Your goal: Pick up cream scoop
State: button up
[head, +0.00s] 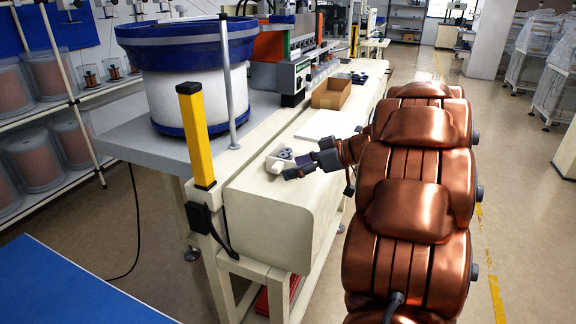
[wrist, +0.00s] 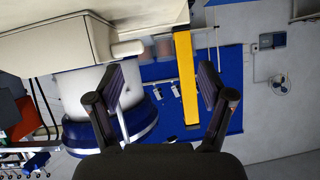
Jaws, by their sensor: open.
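The cream scoop (head: 275,165) lies on the cream bench top, close to the tips of my gripper. Small grey round parts (head: 285,153) show at it; I cannot tell whether they lie inside it. My gripper (head: 295,167) is beside the scoop, low over the bench, and partly covers it. In the wrist view my gripper (wrist: 163,85) is open, with nothing between its fingers. A short cream piece (wrist: 127,48), which looks like part of the scoop, shows beyond the left finger, apart from it.
A cream bench (head: 262,205) carries a white sheet (head: 330,124) and a cardboard box (head: 332,94) farther back. A blue and white bowl feeder (head: 195,90) and a yellow post (head: 196,135) stand left of the scoop.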

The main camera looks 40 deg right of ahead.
aim_at(279, 164)
jog(key=shift+n+t, duration=0.3)
jog(key=shift+t, duration=0.3)
jog(key=d, duration=0.4)
jog(key=shift+w+d+r, duration=0.1)
jog(key=shift+d+r, duration=0.1)
jog(key=shift+r, duration=0.1)
jog(key=shift+w, duration=0.2)
jog(key=shift+p+x, duration=1)
jog(key=shift+x, duration=2.7)
jog(key=shift+c, duration=0.4)
jog(key=c, duration=1.2)
